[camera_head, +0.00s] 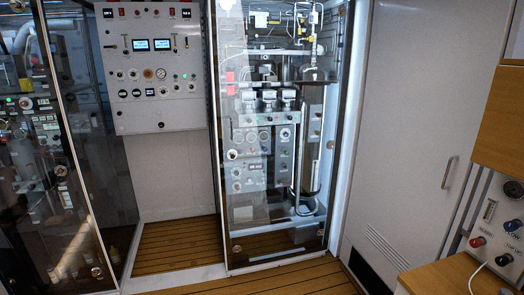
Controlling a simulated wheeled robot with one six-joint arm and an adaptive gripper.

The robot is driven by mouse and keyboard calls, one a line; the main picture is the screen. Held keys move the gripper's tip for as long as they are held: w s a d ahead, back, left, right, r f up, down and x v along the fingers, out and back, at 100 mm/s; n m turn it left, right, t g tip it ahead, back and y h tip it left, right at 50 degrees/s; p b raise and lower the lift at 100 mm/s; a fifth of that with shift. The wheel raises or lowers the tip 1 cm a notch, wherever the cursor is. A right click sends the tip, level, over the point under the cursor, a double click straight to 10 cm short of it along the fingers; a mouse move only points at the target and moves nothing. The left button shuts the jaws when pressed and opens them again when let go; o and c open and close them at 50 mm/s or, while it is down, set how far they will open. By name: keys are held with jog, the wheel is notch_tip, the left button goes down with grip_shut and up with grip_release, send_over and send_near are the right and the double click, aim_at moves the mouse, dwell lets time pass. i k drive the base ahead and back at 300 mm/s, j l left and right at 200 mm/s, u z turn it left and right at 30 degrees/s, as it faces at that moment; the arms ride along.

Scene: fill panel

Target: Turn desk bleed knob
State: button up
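A grey desk panel (491,219) is at the right edge, cut off by the frame. A large dark knob (513,189) sits higher, near a narrow upright flow gauge (490,209). The lettering is too small to read surely, so I cannot tell which knob is the bleed knob. My gripper is not in view.
A wooden desk top (440,278) lies below the panel, with a white cable (474,272) on it. A wooden cupboard (502,115) hangs above. A white door (408,130) and glass-fronted cabinet (273,252) stand left. The slatted floor (290,281) ahead is clear.

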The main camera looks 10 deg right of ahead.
aim_at(475, 242)
jog(key=z, duration=1.3)
jog(key=j+u, duration=0.1)
jog(key=j, duration=0.75)
jog(key=i+j+u, duration=0.1)
jog(key=j, duration=0.8)
jog(key=i+l, duration=0.15)
jog(key=l, duration=0.15)
jog(key=i+l, duration=0.2)
jog(key=l, duration=0.1)
